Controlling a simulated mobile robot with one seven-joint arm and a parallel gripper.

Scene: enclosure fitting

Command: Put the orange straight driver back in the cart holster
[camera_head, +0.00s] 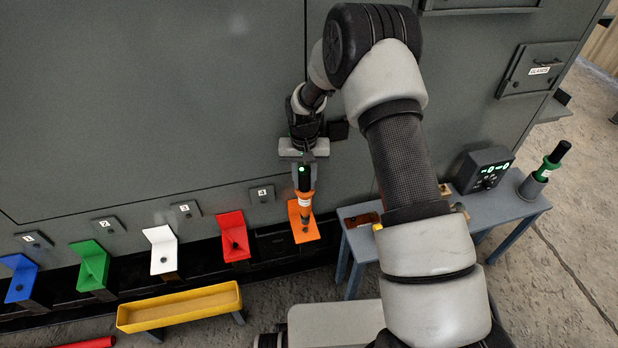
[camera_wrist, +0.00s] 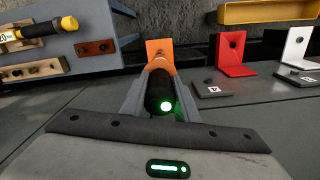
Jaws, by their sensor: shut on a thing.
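My gripper (camera_head: 304,178) is shut on the orange driver (camera_head: 305,204), which has a dark rear end with a green light. In the wrist view the driver (camera_wrist: 160,70) sits between my gripper's fingers (camera_wrist: 160,92) and points away toward the orange bracket (camera_wrist: 157,45). In the head view its lower end is over the bracket's plate (camera_head: 304,233); I cannot tell whether it touches or enters the hole. The blue-grey cart (camera_head: 500,212) stands to the right. A grey holster cup (camera_head: 531,187) at its right end holds a green-and-black driver (camera_head: 552,160).
My arm hides part of the cart. The cart carries a control box (camera_head: 484,168) and wooden blocks; a yellow driver (camera_wrist: 38,35) lies there. Red (camera_head: 233,236), white (camera_head: 162,250), green (camera_head: 92,266) and blue (camera_head: 19,278) brackets line the enclosure. A yellow tray (camera_head: 180,307) stands in front.

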